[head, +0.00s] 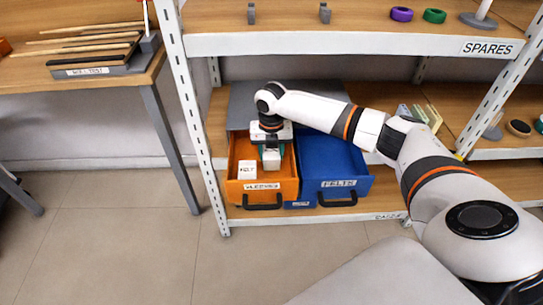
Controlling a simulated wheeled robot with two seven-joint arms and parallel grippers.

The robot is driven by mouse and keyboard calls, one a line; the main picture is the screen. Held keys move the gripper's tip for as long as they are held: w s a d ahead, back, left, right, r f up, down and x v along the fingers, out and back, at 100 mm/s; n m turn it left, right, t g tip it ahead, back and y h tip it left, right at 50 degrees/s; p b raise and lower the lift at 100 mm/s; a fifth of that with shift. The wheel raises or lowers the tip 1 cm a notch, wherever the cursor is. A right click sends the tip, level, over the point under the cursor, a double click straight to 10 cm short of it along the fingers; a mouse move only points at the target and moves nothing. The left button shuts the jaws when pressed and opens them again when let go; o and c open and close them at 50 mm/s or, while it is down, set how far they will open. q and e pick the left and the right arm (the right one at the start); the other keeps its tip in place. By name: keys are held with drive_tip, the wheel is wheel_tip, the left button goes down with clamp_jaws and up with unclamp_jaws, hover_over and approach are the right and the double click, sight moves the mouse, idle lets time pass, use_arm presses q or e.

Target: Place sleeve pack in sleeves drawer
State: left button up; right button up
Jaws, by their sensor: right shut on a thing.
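My right gripper (271,146) points down over the open orange drawer (262,187), shut on a small white pack (271,159). The pack is at or inside the drawer's right part; I cannot tell whether it touches the floor. The orange drawer's front label looks like "SLEEVES", though it is small and blurred. Another white pack (247,169), with lettering like "FELT", lies in the same drawer at the left. My left gripper is not in view.
My right arm crosses above the blue drawer. A white rack post (190,100) stands at the left.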

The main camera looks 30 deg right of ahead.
sight(272, 151)
drive_tip(key=shift+s+f, duration=0.1)
drive_tip(key=shift+f, duration=0.2)
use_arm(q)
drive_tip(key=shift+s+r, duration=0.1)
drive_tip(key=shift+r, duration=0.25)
use_arm(e)
drive_tip(key=shift+f, duration=0.1)
drive_tip(key=o, duration=1)
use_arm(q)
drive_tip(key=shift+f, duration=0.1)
use_arm(e)
wheel_tip(272, 151, up, 7)
drive_tip(key=shift+f+p, duration=0.2)
drive_tip(key=shift+p, duration=0.7)
drive_tip(key=shift+r, duration=0.6)
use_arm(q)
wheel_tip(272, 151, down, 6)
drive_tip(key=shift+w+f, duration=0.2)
